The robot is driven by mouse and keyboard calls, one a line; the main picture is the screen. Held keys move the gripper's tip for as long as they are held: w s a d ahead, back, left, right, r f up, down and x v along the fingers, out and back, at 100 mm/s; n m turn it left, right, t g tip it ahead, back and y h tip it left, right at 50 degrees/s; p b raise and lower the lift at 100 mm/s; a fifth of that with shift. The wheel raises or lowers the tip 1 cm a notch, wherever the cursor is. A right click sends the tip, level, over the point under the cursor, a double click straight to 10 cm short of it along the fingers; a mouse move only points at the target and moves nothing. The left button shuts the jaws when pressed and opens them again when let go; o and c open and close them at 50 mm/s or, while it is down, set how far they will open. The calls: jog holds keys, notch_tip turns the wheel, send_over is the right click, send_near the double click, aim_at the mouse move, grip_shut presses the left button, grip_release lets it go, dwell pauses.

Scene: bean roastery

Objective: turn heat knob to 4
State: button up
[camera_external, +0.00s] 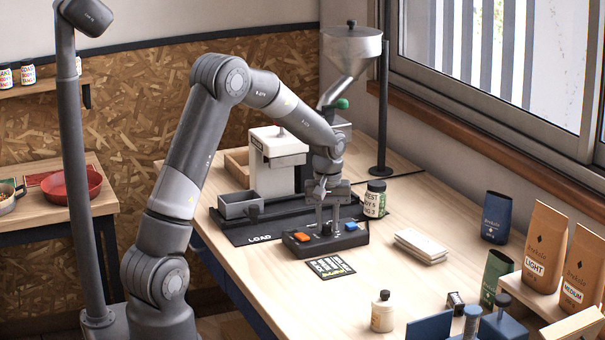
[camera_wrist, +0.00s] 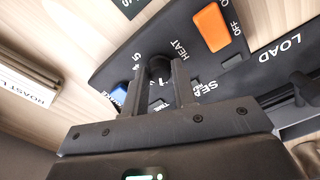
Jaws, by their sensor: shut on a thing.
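The heat knob (camera_wrist: 159,66) is black and stands on the dark control panel (camera_wrist: 122,60) beside the word HEAT. My gripper (camera_wrist: 162,84) is shut on the knob, one finger on each side. Digits such as 5, 4 and 1 show around the knob, partly hidden by the fingers. I cannot tell which digit the knob points to. In the external view my gripper (camera_external: 326,228) reaches down onto the panel (camera_external: 318,246) from above, and the knob is mostly hidden there.
An orange switch (camera_wrist: 212,27) and a blue button (camera_external: 350,226) flank the knob on the panel. Behind stand the white machine (camera_external: 283,160) and a grey tray (camera_external: 240,206).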

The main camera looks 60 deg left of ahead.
jog(key=m, duration=0.8)
jog(key=shift+m, duration=0.3)
jog(key=m, duration=0.4)
jog(key=shift+m, duration=0.3)
jog(key=m, duration=0.4)
jog(key=shift+m, duration=0.3)
jog(key=o, duration=1)
